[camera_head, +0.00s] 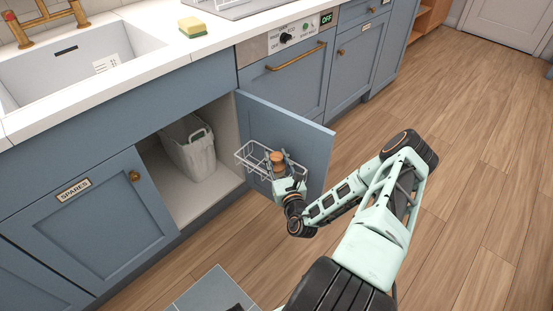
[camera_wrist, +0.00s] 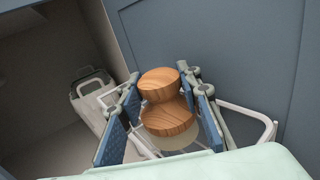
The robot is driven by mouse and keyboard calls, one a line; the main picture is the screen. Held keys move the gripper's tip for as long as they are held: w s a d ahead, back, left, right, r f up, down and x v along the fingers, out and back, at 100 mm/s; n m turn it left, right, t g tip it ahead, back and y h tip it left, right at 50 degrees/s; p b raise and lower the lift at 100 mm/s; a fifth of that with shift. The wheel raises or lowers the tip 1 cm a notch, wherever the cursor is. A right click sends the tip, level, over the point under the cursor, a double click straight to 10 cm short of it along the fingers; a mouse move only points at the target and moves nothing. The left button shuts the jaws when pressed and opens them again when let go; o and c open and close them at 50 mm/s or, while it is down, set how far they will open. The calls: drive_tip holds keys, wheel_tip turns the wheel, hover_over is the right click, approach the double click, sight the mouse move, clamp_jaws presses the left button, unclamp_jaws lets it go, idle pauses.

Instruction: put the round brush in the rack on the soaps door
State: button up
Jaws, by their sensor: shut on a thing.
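The round brush (camera_head: 277,159) has a wooden knob and body. It also shows in the wrist view (camera_wrist: 167,118), with a pale disc at its underside. My gripper (camera_head: 285,172) is shut on it; in the wrist view the blue-padded fingers (camera_wrist: 163,112) stand on either side of the wood. The white wire rack (camera_head: 252,157) is fixed on the inner face of the open cupboard door (camera_head: 310,135). The brush is at the rack, within its outline as seen from above. I cannot tell whether it touches the rack's floor. The wrist view shows rack wires (camera_wrist: 262,120) around the gripper.
A whitish bin (camera_head: 190,150) stands inside the open cupboard, left of the rack. A closed door labelled SPARES (camera_head: 85,215) is at the left. The oven-like panel (camera_head: 288,75) is behind the open door. Wooden floor (camera_head: 460,190) is clear at the right.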

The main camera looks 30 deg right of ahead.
drive_tip(key=shift+f, duration=0.6)
drive_tip(key=o, duration=1.2)
